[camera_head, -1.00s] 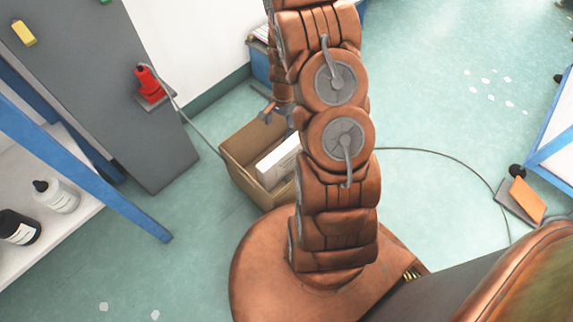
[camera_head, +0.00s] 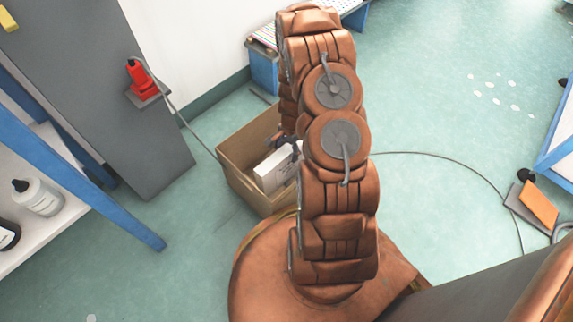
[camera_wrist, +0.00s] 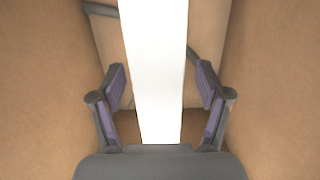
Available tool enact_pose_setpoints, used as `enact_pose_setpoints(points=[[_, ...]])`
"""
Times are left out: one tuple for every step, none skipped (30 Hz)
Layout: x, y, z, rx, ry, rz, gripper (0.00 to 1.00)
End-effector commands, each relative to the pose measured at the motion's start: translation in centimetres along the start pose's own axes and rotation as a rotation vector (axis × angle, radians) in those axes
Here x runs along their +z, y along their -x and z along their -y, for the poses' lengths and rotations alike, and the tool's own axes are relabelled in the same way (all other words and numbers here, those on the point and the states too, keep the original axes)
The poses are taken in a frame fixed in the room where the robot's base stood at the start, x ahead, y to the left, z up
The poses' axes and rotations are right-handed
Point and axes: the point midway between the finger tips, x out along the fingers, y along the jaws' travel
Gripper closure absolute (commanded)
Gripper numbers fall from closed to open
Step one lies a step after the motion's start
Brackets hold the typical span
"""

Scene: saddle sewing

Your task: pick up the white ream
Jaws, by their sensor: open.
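The white ream (camera_head: 274,172) stands inside an open cardboard box (camera_head: 240,157) on the floor, partly hidden by my arm in the head view. In the wrist view the white ream (camera_wrist: 158,75) runs as a bright upright band down the middle. My gripper (camera_wrist: 161,86) is open, with one finger on each side of the ream and a visible gap on both sides. In the head view my gripper (camera_head: 286,148) is small and down at the box, close to the ream; its fingers are partly hidden.
Brown box walls (camera_wrist: 40,80) stand close on both sides of my gripper. A grey cabinet (camera_head: 120,100) with a red device (camera_head: 142,80) and a blue-framed shelf (camera_head: 75,165) are to the left. A cable (camera_head: 440,160) lies on the open floor to the right.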

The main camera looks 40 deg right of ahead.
Motion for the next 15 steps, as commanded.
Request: enact_pose_setpoints(points=[[0.0, -1.2, -0.1, 0.001, -0.001, 0.001, 0.24], [0.0, -1.6, -0.2, 0.001, -0.001, 0.002, 0.24], [0.0, -2.2, -0.2, 0.002, 0.000, 0.002, 0.24], [0.0, -2.6, -0.2, 0.002, 0.001, 0.002, 0.24], [0.1, -3.0, -0.2, 0.003, 0.001, 0.003, 0.24], [0.1, -3.4, -0.2, 0.003, 0.001, 0.003, 0.24], [0.1, -3.6, -0.2, 0.003, 0.001, 0.003, 0.24], [0.1, -3.7, -0.2, 0.003, 0.001, 0.003, 0.24], [0.1, -3.8, -0.2, 0.002, 0.001, 0.003, 0.24], [0.1, -3.8, -0.2, 0.002, 0.000, 0.002, 0.24], [0.1, -3.8, -0.2, 0.002, 0.000, 0.002, 0.24], [0.1, -3.7, -0.2, 0.001, 0.000, 0.002, 0.24], [0.1, -3.7, -0.2, 0.001, 0.001, 0.002, 0.24], [0.1, -3.7, -0.2, 0.001, 0.000, 0.002, 0.24], [0.1, -3.7, -0.2, 0.001, 0.001, 0.002, 0.24]])
